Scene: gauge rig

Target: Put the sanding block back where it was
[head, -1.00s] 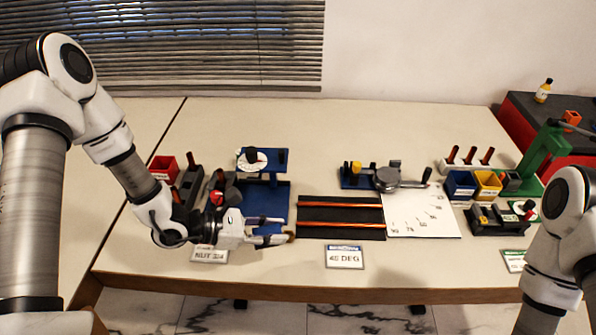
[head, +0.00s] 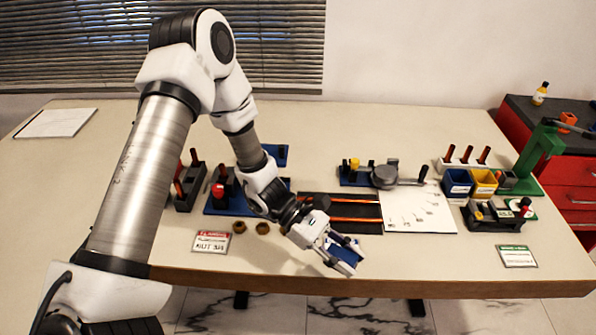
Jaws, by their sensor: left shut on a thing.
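My left gripper (head: 343,252) is at the front middle of the table, below the black mat. It is shut on a small flat blue-and-white piece (head: 344,267), which is tilted and partly hidden by the fingers. I cannot tell whether this piece is the 40 DEG card or something else. I cannot make out a sanding block for certain in the head view. My right gripper is out of view.
The black mat (head: 313,214) with orange rods lies behind the gripper, beside a white marked sheet (head: 408,222). Two brown nuts (head: 262,228) stand left of it. Blue bin (head: 458,184) and yellow bin (head: 484,183) are at right. The front right table is mostly clear.

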